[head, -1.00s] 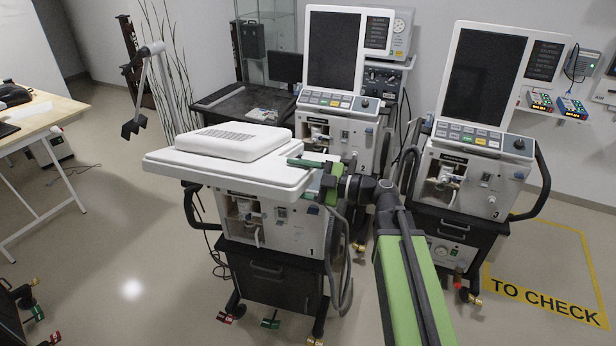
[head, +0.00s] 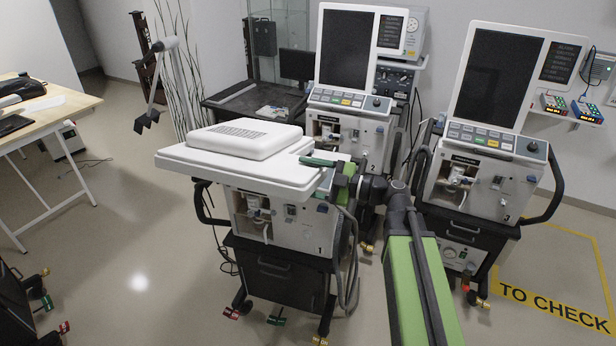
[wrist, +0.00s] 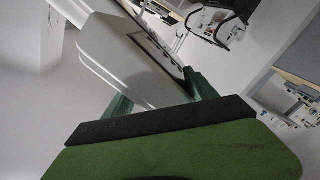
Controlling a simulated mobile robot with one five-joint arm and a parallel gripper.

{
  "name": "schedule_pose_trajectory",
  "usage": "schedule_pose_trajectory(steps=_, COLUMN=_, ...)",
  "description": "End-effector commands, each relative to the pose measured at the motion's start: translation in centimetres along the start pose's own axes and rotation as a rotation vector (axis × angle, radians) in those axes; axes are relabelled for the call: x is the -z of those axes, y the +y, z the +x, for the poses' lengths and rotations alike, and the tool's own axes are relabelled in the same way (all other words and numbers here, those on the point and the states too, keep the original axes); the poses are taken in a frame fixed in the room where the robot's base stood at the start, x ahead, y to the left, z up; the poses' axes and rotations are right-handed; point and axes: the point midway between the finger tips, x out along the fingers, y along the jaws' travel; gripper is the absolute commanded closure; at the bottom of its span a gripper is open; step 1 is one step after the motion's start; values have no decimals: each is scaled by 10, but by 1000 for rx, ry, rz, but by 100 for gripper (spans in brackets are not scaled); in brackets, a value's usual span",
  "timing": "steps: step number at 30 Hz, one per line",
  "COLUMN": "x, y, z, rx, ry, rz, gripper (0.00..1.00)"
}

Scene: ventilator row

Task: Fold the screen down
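Ventilator 1 (head: 310,240) stands in front on a black cart. Its white screen (head: 180,156) lies folded over, roughly level, with the vented back housing (head: 243,138) up and the display face hidden. My gripper (head: 330,168) is at the screen's right edge, one green finger lying across its top. In the wrist view, the two green fingers of my gripper (wrist: 160,97) stand apart with the pale edge of the screen (wrist: 125,65) between them. I cannot tell whether both fingers press on it.
Ventilator 2 (head: 345,130) stands behind, and ventilator 3 (head: 480,185) stands to the right, both with screens upright. A wooden table (head: 60,108) is at the left. A yellow floor marking reading TO CHECK (head: 555,308) is at the right. Open floor lies at the left.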

Motion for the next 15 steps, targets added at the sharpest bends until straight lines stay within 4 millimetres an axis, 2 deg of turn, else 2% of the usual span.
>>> schedule_pose_trajectory(steps=5, x=0, y=0, z=-31, rx=-4, ry=-3, rz=0, gripper=35)
schedule_pose_trajectory(steps=15, x=0, y=-1, z=-127, rx=-4, ry=-3, rz=0, gripper=35)
